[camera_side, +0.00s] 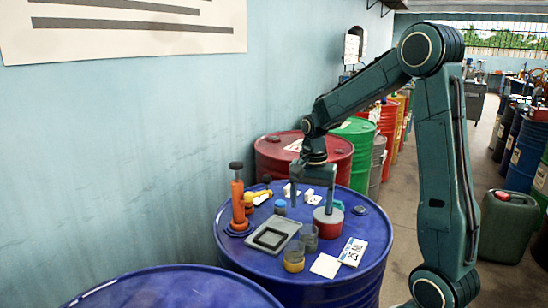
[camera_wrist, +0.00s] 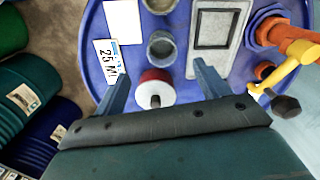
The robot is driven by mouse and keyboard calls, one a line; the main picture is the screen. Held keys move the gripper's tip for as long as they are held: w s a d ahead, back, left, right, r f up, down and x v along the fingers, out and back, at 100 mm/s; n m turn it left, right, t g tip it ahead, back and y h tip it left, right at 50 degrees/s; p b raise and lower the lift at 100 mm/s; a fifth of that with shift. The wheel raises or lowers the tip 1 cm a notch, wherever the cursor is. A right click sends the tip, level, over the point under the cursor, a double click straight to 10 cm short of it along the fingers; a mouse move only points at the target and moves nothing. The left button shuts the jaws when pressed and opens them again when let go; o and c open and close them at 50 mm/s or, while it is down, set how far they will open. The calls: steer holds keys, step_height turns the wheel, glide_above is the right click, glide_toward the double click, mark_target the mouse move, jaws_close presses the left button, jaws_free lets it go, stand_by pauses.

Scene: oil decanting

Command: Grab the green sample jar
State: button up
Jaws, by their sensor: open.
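My gripper (camera_side: 311,209) points down over the blue drum top, its fingers apart and nothing held between them. In the wrist view my gripper (camera_wrist: 161,71) frames the gap around a red can with a white top (camera_wrist: 154,90), which also shows in the side view (camera_side: 328,229) beside one finger. A small grey-green glass jar (camera_side: 308,242) stands upright in front of the gripper; in the wrist view the jar (camera_wrist: 162,48) lies just beyond the fingertips. An amber jar (camera_side: 294,263) stands nearer the side camera. The colours are dull, so I cannot be sure which jar is the green one.
On the blue drum (camera_side: 345,285) are a grey tray (camera_side: 270,237), a white "25 M" card (camera_side: 353,251), a blank white card (camera_side: 325,265), a small blue-topped item (camera_side: 280,207) and an orange tool (camera_side: 238,205). A red drum (camera_side: 275,158) stands behind. The wall is at the left.

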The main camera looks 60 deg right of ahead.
mark_target(308, 230)
step_height(308, 230, down, 7)
steer(key=shift+r, duration=0.2)
steer(key=shift+f, duration=0.1)
steer(key=shift+w+f, duration=0.1)
steer(key=shift+f, duration=2.35)
steer(key=c, duration=1.1)
steer(key=shift+c, duration=0.2)
steer(key=shift+r, duration=0.2)
step_height(308, 230, up, 20)
steer(key=shift+f, duration=0.15)
